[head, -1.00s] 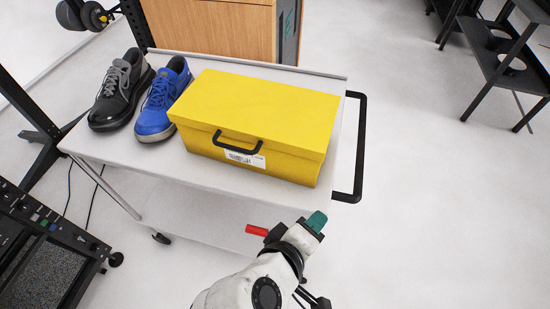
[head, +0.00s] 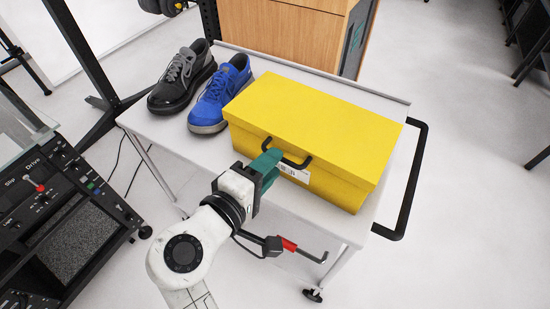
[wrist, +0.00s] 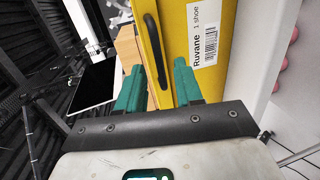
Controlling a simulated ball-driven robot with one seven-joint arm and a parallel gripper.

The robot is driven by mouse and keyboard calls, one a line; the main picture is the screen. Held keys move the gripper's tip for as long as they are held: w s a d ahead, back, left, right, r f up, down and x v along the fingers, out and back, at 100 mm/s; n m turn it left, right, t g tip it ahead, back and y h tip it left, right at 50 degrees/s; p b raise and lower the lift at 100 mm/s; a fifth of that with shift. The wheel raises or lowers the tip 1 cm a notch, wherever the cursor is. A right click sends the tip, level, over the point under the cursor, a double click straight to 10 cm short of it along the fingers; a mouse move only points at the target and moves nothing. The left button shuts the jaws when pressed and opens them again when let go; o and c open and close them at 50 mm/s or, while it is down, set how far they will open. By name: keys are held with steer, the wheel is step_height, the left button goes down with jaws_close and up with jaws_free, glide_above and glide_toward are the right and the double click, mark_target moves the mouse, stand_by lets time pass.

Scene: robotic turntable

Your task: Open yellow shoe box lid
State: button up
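The yellow shoe box (head: 300,117) sits on a white cart with its lid (head: 315,102) shut. A black handle (head: 287,152) and a white label (head: 294,173) are on its front side. In the wrist view, the handle (wrist: 153,45) runs upright beside the "Ruvane" label (wrist: 205,32). My gripper (head: 266,163) is at the front of the box, by the left end of the handle. In the wrist view, its green fingers (wrist: 158,65) are apart, with the handle's lower end showing between them. I cannot tell whether they touch the box.
A blue shoe (head: 222,95) and a black-grey shoe (head: 183,78) stand left of the box on the cart (head: 165,125). A black cart handle (head: 412,190) sticks out at right. A wooden cabinet (head: 290,35) stands behind. A control console (head: 65,190) is at left.

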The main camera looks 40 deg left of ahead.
steer(key=shift+x, duration=1.1)
steer(key=shift+c, duration=0.5)
jaws_close()
